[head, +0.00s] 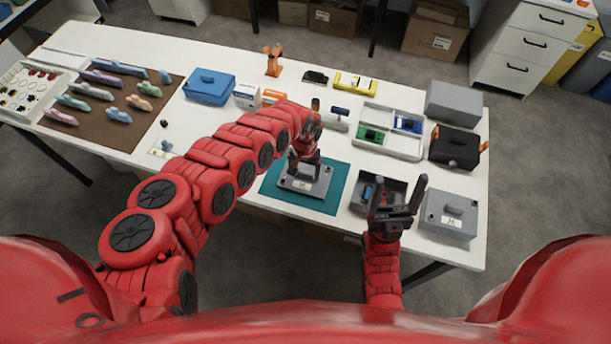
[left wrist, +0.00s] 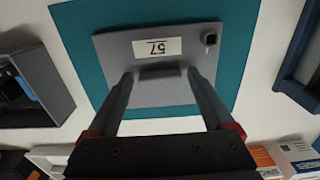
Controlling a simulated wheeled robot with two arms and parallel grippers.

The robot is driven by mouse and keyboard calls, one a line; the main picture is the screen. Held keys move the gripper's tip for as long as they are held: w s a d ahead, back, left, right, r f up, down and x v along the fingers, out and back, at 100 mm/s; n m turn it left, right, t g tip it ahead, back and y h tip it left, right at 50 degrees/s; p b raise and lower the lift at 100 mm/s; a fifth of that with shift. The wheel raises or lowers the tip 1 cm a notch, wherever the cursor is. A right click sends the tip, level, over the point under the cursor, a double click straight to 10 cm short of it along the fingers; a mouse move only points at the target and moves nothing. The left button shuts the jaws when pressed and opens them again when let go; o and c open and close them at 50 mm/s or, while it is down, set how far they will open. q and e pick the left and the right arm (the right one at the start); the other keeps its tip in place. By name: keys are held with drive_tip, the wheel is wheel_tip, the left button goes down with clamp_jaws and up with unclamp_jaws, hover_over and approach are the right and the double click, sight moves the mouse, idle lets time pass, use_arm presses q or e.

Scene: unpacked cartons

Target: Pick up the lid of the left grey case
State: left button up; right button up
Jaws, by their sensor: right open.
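A grey lid (head: 305,183) with a raised handle and a white label lies on a teal mat (head: 273,193). The left wrist view shows the lid (left wrist: 115,60) with label 57, a dark knob in a corner and its handle (left wrist: 160,73) between my fingers. My left gripper (head: 305,163) is over this lid, its fingers apart on either side of the handle; I cannot tell whether they touch it. My right gripper (head: 399,187) is open and empty, in front of an open grey case (head: 398,187) with a blue item inside. Another grey lid (head: 440,222) with handle and label sits at right.
A divided tray (head: 388,147) with green and blue items and a black case (head: 455,147) with orange latches stand behind. A blue case (head: 208,86) and small boxes (head: 246,96) are at back left. A brown mat (head: 130,122) holds several coloured pieces. The table's front edge is close.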

use_arm(q)
drive_tip(key=c, duration=1.2)
drive_tip(key=shift+o, duration=0.2)
drive_tip(key=shift+r, duration=0.1)
